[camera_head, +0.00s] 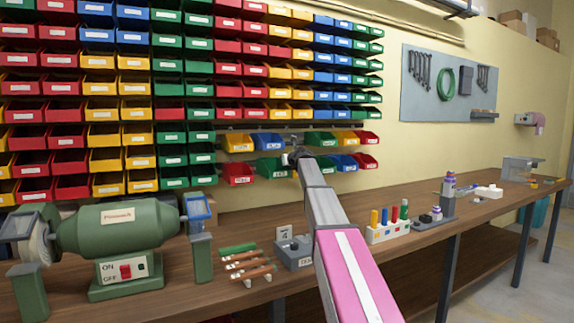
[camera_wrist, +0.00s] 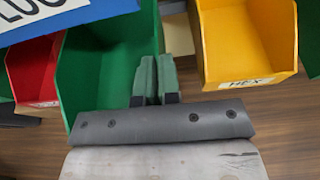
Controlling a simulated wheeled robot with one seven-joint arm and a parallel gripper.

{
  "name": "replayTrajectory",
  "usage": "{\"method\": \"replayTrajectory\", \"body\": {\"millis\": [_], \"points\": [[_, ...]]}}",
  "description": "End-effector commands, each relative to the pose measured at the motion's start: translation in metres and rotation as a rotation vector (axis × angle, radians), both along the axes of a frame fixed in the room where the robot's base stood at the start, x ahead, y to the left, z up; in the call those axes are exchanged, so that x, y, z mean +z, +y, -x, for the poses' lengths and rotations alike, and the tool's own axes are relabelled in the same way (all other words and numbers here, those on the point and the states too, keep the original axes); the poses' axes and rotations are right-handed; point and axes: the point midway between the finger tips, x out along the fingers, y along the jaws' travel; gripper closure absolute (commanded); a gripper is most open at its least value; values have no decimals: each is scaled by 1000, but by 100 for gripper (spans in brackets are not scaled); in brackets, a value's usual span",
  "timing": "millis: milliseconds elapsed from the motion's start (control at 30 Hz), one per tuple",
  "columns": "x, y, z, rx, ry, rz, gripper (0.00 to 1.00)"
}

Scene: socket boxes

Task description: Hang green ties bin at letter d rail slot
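In the wrist view a green bin (camera_wrist: 95,75) fills the left and centre, open toward the camera. Its label is not visible, so I cannot read whether it says ties. My gripper (camera_wrist: 157,70) has its two fingers close together at this bin's right wall, which appears to run between them. In the head view my gripper (camera_head: 293,158) is at the lower rows of bins, just right of the green bin (camera_head: 271,168). A gap (camera_head: 292,139) shows in the row above, between a blue and a green bin. No rail letters can be read.
A blue bin (camera_wrist: 60,15) hangs above, a yellow bin labelled HEX (camera_wrist: 245,45) close on the right, and a red bin (camera_wrist: 33,75) on the left. The bench (camera_head: 400,250) below carries a green grinder (camera_head: 120,230) and a tool holder (camera_head: 388,231).

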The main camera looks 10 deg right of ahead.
Motion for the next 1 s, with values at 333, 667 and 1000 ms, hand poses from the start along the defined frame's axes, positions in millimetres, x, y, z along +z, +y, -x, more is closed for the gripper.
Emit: {"method": "replayTrajectory", "body": {"millis": [333, 667, 1000], "points": [[0, 7, -22, 0, -1, 0, 100], [0, 13, -40, 0, -1, 1, 100], [0, 19, -59, 0, 0, 1, 100]]}}
